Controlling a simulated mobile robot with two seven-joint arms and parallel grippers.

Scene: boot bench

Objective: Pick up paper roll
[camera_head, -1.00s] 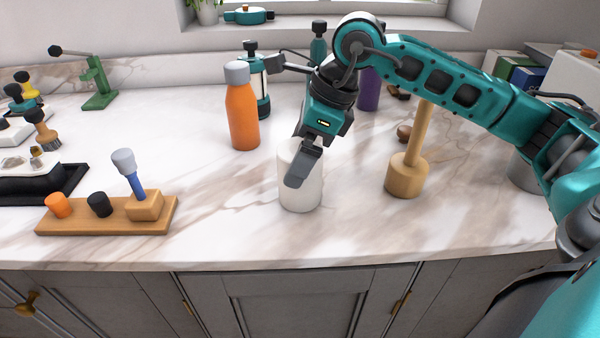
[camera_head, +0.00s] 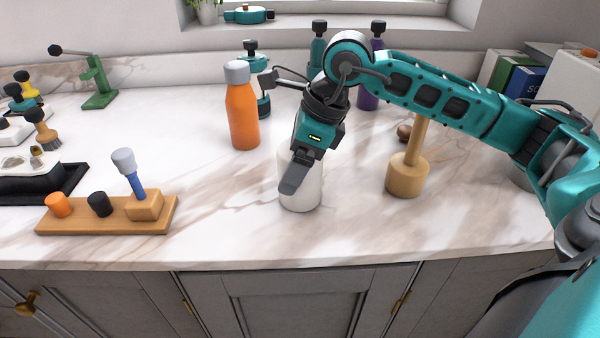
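The white paper roll (camera_head: 309,195) stands upright on the marble counter, near its front middle. My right gripper (camera_head: 296,176) is at the roll, reaching down over it from behind. One dark finger lies across the front left of the roll. The other finger is hidden, so I cannot tell whether the gripper is open or closed on the roll. The roll's top is mostly covered by the gripper. My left gripper is not in view.
An orange bottle (camera_head: 243,117) stands behind and left of the roll, and a wooden mallet (camera_head: 406,178) stands to its right. A wooden peg board (camera_head: 80,219) lies at the front left. The counter just left of the roll is clear.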

